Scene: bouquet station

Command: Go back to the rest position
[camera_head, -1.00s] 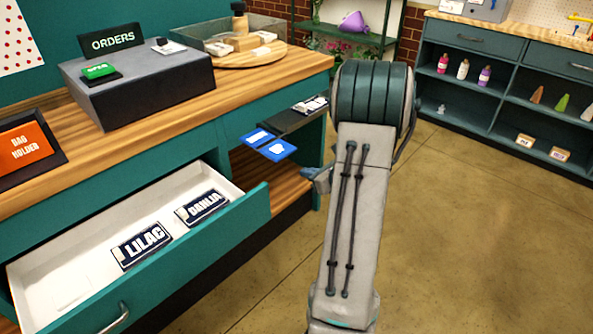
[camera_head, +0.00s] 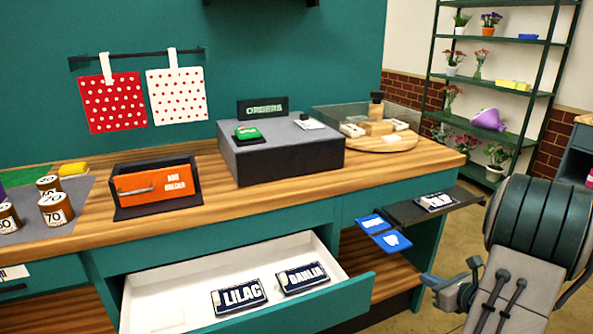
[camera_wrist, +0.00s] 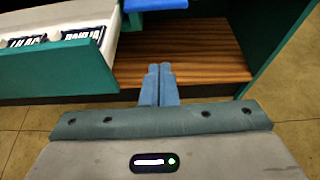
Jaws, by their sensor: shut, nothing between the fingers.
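My gripper (camera_wrist: 158,84) shows at the centre of the wrist view, with its two blue fingers together and nothing between them. It is in front of the open wooden lower shelf (camera_wrist: 205,62) of the counter. In the head view my gripper (camera_head: 433,283) is at the lower right, partly hidden by my own arm, to the right of the open drawer (camera_head: 335,300) and apart from it. The drawer holds a LILAC card (camera_head: 239,296) and a DAHLIA card (camera_head: 303,279).
The orange bag holder (camera_head: 153,188) and grey orders box (camera_head: 280,155) stand on the counter. Floor (camera_head: 455,245) shows clear at the right.

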